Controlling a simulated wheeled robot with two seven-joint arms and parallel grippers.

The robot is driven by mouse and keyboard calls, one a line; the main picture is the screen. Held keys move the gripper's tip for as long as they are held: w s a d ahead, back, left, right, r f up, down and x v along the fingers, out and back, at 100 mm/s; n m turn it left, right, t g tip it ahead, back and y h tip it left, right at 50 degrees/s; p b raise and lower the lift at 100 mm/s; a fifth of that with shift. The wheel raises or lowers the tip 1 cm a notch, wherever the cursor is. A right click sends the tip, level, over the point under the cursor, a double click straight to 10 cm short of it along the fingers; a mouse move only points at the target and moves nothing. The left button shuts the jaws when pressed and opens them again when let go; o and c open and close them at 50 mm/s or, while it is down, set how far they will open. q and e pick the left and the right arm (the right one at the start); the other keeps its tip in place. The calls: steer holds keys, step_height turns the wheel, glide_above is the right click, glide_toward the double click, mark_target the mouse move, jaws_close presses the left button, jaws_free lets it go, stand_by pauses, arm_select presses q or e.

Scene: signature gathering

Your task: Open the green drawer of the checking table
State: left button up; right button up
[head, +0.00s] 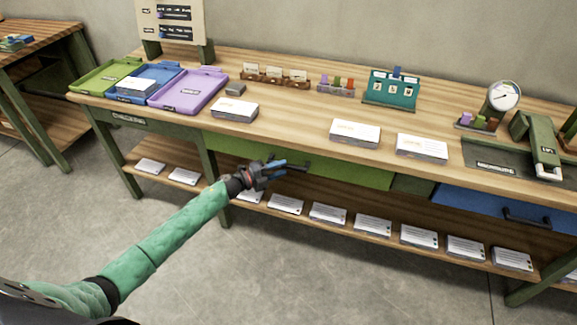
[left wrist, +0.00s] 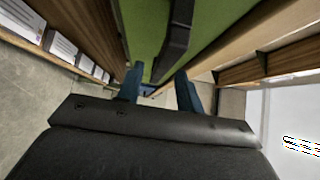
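The green drawer (head: 345,172) is in the front of the checking table (head: 290,118), and its front looks flush with the table. Its dark handle (left wrist: 177,42) shows in the left wrist view against the green front (left wrist: 146,28). My left gripper (head: 290,167) is in front of the drawer by the handle, which it partly hides in the head view. In the left wrist view its two blue fingers (left wrist: 160,88) are apart. The handle's far end shows in the gap between them; I cannot tell whether they touch it. My right gripper is not in view.
A blue drawer (head: 480,203) with a dark handle is at the right. Paper stacks (head: 355,132), trays (head: 190,90) and a scale (head: 502,96) stand on the tabletop. The lower shelf (head: 345,228) holds several card stacks. The floor in front is clear.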

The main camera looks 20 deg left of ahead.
mark_target(284, 167)
arm_select(q)
steer(key=shift+x, duration=1.65)
jaws_close()
